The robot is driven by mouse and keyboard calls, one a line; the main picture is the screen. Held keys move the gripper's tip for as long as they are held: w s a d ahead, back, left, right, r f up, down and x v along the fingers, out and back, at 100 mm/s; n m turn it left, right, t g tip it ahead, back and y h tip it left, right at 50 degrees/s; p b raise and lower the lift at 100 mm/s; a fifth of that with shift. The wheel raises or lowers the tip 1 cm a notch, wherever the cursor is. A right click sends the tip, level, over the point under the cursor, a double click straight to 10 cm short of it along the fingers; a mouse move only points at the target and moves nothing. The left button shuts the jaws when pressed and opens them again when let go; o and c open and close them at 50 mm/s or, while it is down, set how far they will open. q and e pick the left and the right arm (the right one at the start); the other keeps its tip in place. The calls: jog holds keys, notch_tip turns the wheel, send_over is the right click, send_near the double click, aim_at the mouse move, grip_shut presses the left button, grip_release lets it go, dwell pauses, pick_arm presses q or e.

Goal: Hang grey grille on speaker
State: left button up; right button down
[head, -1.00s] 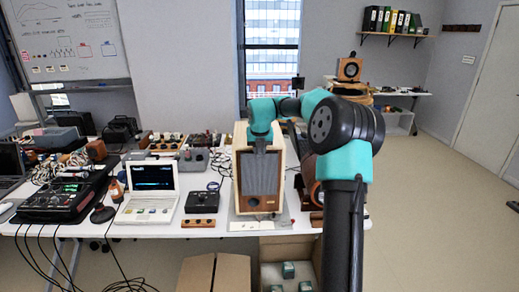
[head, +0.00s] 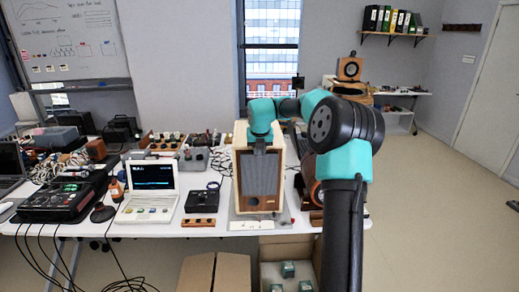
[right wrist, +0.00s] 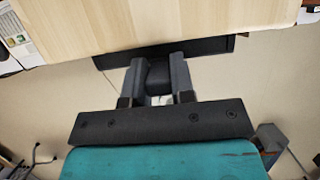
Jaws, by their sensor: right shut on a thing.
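The speaker (head: 282,194) is an upright pale wooden box near the front edge of the white table in the head view. Its pale top panel (right wrist: 150,18) fills the upper part of the right wrist view. The grey grille (head: 261,176) hangs upright at the speaker's front; I cannot tell whether it touches. In the right wrist view the grille shows edge-on as a dark bar (right wrist: 215,47) beside the panel's edge. My right gripper (head: 260,144) is shut on the grille's upper part. Its fingers (right wrist: 158,70) close around a dark block there. My left gripper is not in view.
A white laptop-like instrument (head: 153,185) and a small black box (head: 202,201) stand left of the speaker. A brown wooden block (head: 198,223) lies at the table edge. Open floor lies at right.

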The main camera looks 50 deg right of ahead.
jog(key=shift+f, duration=0.4)
dwell(0.5)
jog(key=c, duration=0.9)
grip_release()
jog(key=v, duration=1.7)
jog(key=shift+s+r, duration=0.1)
jog(key=shift+r, duration=0.1)
